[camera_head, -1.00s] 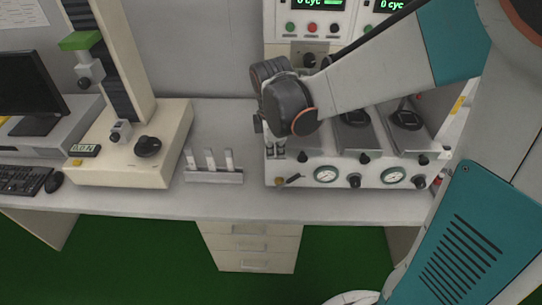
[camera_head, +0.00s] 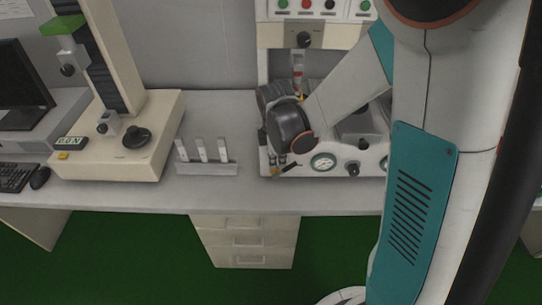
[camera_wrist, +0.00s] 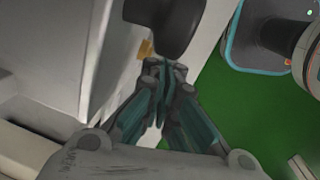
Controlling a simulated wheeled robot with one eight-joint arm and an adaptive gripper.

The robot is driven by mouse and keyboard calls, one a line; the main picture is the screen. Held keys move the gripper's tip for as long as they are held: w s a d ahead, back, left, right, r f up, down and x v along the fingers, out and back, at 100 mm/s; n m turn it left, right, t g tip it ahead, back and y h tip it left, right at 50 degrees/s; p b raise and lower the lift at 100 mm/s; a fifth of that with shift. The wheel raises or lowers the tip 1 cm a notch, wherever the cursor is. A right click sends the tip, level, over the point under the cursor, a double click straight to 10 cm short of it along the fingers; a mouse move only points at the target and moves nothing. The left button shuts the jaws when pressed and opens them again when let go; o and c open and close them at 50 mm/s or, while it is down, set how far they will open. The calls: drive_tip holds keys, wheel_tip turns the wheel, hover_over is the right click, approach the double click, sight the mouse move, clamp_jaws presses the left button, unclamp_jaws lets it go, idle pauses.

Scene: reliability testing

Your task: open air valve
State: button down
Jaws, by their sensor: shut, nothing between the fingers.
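The air valve is a small black lever (camera_head: 289,167) with a brass-coloured fitting, low on the left of the test machine's white front panel. My gripper (camera_head: 273,168) points down at the panel's left end, right beside the valve, and partly hides the fitting. In the wrist view my gripper (camera_wrist: 166,68) is shut and empty. A yellow piece (camera_wrist: 146,48) lies just beyond the fingertips, with a large dark rounded part (camera_wrist: 165,22) close by. I cannot tell whether the fingers touch the valve.
A round gauge (camera_head: 323,162) and a black knob (camera_head: 352,169) sit right of the valve. A small rack (camera_head: 207,169) with white strips stands left on the bench. A cream test stand (camera_head: 118,160) is farther left. Bare bench lies between rack and machine.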

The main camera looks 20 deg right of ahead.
drive_tip(key=shift+d+f, duration=0.5)
drive_tip(key=shift+d, duration=0.1)
drive_tip(key=shift+s+d+f+b, duration=0.2)
drive_tip(key=shift+d+b, duration=0.15)
drive_tip(key=shift+d, duration=0.2)
drive_tip(key=shift+r, duration=0.1)
drive_tip(key=shift+a, duration=0.1)
wheel_tip(320, 180, up, 13)
drive_tip(key=s+a+p, duration=0.1)
drive_tip(key=a+p, duration=0.1)
drive_tip(key=p, duration=0.3)
drive_tip(key=shift+s+a+p, duration=0.2)
drive_tip(key=shift+a+p, duration=0.15)
drive_tip(key=shift+p, duration=0.05)
